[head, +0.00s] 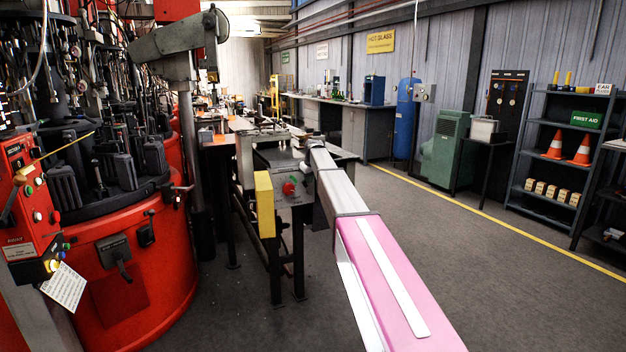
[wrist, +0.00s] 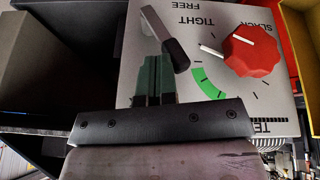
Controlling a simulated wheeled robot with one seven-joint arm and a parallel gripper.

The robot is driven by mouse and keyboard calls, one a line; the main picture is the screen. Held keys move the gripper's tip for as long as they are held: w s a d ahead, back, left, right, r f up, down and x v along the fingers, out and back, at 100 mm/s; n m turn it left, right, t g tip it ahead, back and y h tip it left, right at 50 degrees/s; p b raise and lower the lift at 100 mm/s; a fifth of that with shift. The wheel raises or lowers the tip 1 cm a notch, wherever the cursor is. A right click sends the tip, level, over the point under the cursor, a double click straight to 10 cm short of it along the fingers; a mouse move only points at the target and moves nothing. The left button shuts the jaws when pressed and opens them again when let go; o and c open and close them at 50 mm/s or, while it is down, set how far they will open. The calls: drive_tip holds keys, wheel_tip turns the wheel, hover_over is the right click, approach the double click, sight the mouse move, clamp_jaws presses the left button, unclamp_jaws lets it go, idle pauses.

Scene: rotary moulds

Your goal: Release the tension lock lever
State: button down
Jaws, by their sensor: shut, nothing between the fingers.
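The tension lock lever (wrist: 166,40) shows at the top middle of the wrist view, a pale arm with a dark grip on a grey panel (wrist: 120,75). The grip slants down to the right. The upside-down words TIGHT and FREE stand beside it. My gripper (wrist: 153,62) is shut and empty, its green fingers just left of and below the lever's grip. Whether they touch it I cannot tell. A red knob (wrist: 251,50) with a white pointer and a green arc sits to the right. In the head view the control box (head: 293,190) stands beyond my arm.
A yellow plate (head: 265,204) stands at the box's left side.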

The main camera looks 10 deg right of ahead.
sight(301, 177)
drive_tip(key=h, duration=0.1)
drive_tip(key=a+h, duration=0.1)
drive_tip(key=a+f+t, duration=0.1)
drive_tip(key=shift+s+a+n+h, duration=0.15)
drive_tip(key=shift+s+n+h, duration=0.15)
drive_tip(key=shift+s+h, duration=0.1)
drive_tip(key=shift+s+a+f, duration=0.2)
drive_tip(key=shift+a+f, duration=0.3)
drive_tip(key=shift+a, duration=0.1)
drive_tip(key=shift+s+a+f, duration=0.15)
drive_tip(key=shift+a+f, duration=0.3)
drive_tip(key=shift+a, duration=0.15)
drive_tip(key=r, duration=0.2)
drive_tip(key=d+r, duration=0.1)
drive_tip(key=r, duration=0.1)
drive_tip(key=shift+w, duration=0.25)
drive_tip(key=s+a+r, duration=0.4)
drive_tip(key=s+r, duration=0.1)
drive_tip(key=r, duration=0.1)
drive_tip(key=shift+s+a+r, duration=0.3)
drive_tip(key=shift+a+r, duration=0.05)
